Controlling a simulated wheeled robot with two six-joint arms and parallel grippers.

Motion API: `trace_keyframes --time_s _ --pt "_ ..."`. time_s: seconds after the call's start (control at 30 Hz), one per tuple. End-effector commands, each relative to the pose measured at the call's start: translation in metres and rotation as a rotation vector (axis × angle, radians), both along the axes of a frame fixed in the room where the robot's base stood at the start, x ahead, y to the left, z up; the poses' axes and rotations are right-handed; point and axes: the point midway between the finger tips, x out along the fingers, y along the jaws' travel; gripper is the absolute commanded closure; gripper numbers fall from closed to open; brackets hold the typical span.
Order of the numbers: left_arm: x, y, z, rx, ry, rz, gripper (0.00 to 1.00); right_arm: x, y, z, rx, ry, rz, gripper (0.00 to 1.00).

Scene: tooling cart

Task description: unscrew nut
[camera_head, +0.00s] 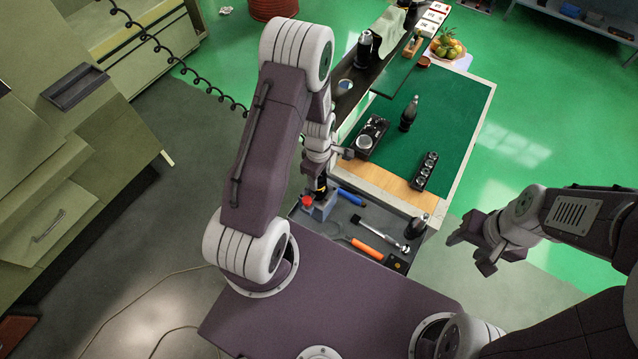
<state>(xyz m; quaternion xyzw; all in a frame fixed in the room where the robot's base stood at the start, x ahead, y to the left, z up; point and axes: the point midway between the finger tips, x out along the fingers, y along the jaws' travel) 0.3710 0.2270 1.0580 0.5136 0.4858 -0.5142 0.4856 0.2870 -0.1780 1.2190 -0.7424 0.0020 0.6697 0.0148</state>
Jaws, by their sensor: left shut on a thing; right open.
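My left gripper (319,187) points down over a small blue-grey block (325,208) in the tool tray at the cart's near left corner. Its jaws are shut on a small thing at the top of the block. The jaws and arm hide that thing, so I cannot make out a nut. A red part (307,201) shows just left of the block. My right gripper (468,252) is open and empty, over the floor to the right of the tray.
The dark tray (318,228) also holds a blue-handled tool (351,197), an orange-handled hammer (368,250), a wrench-like tool (380,233) and a dark bottle (417,225). Beyond are a green mat (440,110), a black socket holder (425,171) and another bottle (409,114).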

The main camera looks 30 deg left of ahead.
Motion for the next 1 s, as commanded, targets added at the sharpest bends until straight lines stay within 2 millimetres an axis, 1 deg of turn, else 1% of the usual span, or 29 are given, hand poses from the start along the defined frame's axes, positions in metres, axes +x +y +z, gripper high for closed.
trace_keyframes --time_s 0.03,0.57,1.0 --pt "0.000 0.000 0.008 0.000 0.000 0.000 1.00 0.000 0.000 0.007 0.000 0.000 0.000 0.52" --pt "0.000 0.000 0.046 0.000 -0.001 -0.002 1.00 0.000 0.000 0.039 0.000 0.000 0.000 0.52" --pt "0.000 0.000 0.046 0.000 0.000 -0.002 1.00 0.000 0.000 0.039 0.000 0.000 0.000 0.52"
